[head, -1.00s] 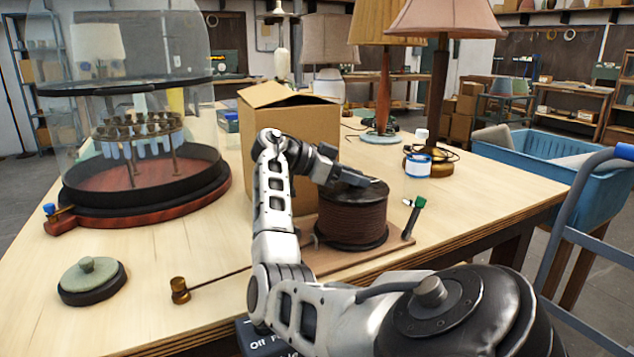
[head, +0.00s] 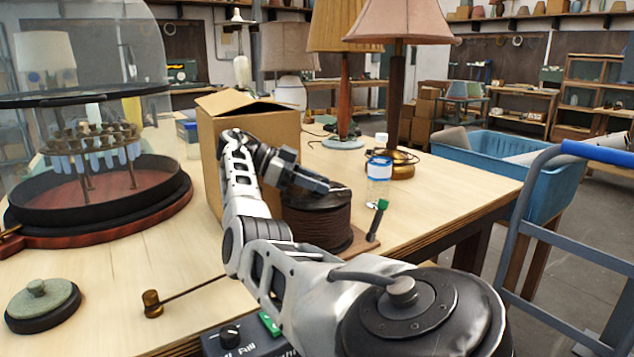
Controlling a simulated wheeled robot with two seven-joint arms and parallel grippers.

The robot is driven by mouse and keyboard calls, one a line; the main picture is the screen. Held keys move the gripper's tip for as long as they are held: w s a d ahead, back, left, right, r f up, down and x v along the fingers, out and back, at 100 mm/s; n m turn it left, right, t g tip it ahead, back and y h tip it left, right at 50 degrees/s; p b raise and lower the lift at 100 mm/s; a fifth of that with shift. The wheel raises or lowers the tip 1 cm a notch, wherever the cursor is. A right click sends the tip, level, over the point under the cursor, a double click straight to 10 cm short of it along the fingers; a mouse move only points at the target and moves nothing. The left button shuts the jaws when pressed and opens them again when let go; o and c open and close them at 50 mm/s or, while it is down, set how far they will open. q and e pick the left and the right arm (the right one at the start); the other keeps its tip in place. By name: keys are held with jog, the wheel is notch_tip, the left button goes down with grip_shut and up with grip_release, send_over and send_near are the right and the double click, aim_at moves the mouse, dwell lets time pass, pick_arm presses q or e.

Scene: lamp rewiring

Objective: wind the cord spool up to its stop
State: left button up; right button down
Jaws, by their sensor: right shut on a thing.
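The cord spool (head: 318,226), wound with brown cord between dark flanges, stands upright on a wooden board near the table's front right edge. My right gripper (head: 332,188) reaches over the spool's top from the left, with its fingers lying low across the top. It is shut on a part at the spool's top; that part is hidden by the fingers. A green-tipped dark lever (head: 378,217) stands at the board's right end, apart from the gripper. My left gripper is out of view.
An open cardboard box (head: 275,128) stands close behind my right arm. A glass dome on a round base (head: 110,225) fills the left. A small bottle (head: 378,180) and lamps (head: 397,95) stand behind the spool. A control box (head: 240,343) is at the front edge.

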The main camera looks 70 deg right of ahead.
jog(key=shift+s+f, duration=0.1)
jog(key=c, duration=1.1)
grip_release()
jog(key=shift+s, duration=0.1)
jog(key=shift+r, duration=0.35)
notch_tip(320, 180, up, 3)
jog(key=shift+f+p, duration=0.1)
jog(key=shift+p, duration=0.2)
jog(key=s+a+r, duration=0.1)
jog(key=a+r, duration=0.2)
jog(key=a, duration=0.1)
jog(key=s+a+r, duration=0.2)
jog(key=a+r, duration=0.1)
jog(key=a, duration=0.1)
jog(key=s+a+r+b, duration=0.1)
jog(key=s+a+r, duration=0.1)
jog(key=a, duration=0.3)
jog(key=shift+s+r, duration=0.15)
jog(key=shift+r, duration=0.65)
